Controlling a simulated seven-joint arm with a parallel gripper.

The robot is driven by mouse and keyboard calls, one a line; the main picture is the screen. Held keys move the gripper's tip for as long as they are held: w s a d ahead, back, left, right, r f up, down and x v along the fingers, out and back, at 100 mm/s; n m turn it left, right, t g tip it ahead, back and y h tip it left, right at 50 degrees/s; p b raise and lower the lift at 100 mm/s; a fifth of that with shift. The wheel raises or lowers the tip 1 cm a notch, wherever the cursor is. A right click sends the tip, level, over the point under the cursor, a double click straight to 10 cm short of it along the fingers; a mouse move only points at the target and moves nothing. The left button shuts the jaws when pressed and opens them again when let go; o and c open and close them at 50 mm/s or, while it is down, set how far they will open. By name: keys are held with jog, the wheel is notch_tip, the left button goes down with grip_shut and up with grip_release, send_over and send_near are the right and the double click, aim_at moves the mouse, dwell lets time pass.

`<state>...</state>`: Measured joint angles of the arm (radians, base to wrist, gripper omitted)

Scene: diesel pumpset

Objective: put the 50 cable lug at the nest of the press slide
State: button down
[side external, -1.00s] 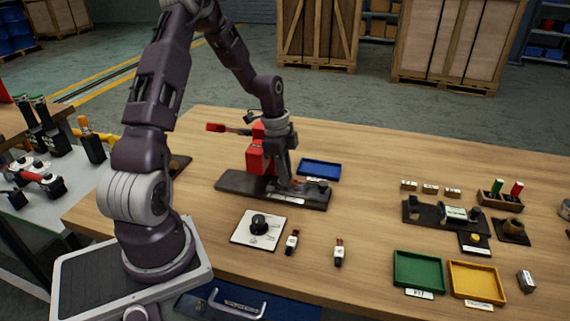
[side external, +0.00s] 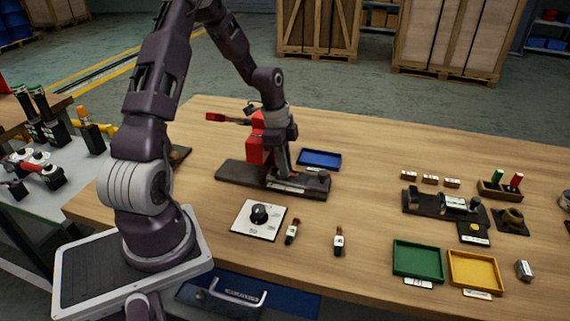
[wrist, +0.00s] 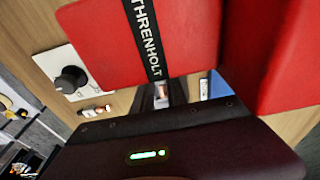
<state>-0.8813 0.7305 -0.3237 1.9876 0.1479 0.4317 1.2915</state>
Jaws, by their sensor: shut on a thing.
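The red press (side external: 258,148) stands on a dark base plate (side external: 232,178) near the middle of the table; its red body (wrist: 150,35) fills much of the wrist view. My gripper (side external: 281,172) is down over the base plate, just right of the press body. In the wrist view my gripper (wrist: 161,95) is shut on a small coppery piece, the 50 cable lug (wrist: 162,89), which is mostly hidden. Its size mark cannot be read. The slide end (side external: 314,184) of the press shows right of my gripper. The nest itself cannot be made out.
A blue tray (side external: 320,160) lies close behind the press. A white plate with a black knob (side external: 259,214) and two small labelled pieces, one left (side external: 292,231) and one right (side external: 339,241), lie in front. Green (side external: 418,278) and yellow (side external: 475,287) trays stand front right.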

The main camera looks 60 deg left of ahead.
jog(key=shift+f, duration=0.15)
jog(key=c, duration=1.3)
grip_release()
jog(key=shift+o, duration=0.2)
jog(key=shift+r, duration=3.5)
